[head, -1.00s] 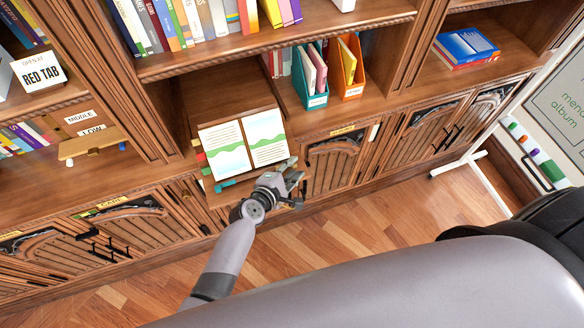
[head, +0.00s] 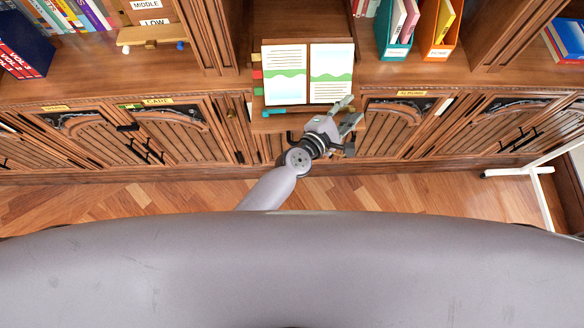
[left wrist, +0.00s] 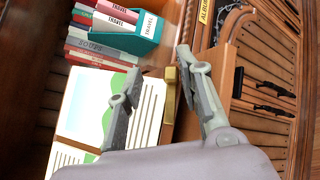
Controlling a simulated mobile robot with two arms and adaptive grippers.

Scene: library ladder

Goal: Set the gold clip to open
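An open book (head: 285,88) with green bands lies on a wooden stand in the head view; part of it shows in the left wrist view (left wrist: 88,100). In the left wrist view a gold clip (left wrist: 169,96) sits at the edge of the stand beside the page. I cannot tell its setting. I cannot make the clip out in the head view, where my gripper is close by. My left gripper (head: 351,111) is at the book's lower right corner. Its fingers (left wrist: 160,62) are apart, with the clip appearing between them and no contact visible. My right gripper is not in view.
A teal file box (head: 394,45) and an orange one (head: 438,35) stand on the shelf right of the stand. Cabinet doors (head: 395,135) with dark handles are below. A wooden slider (head: 150,36) is at the left. A white stand leg (head: 535,165) is at the right.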

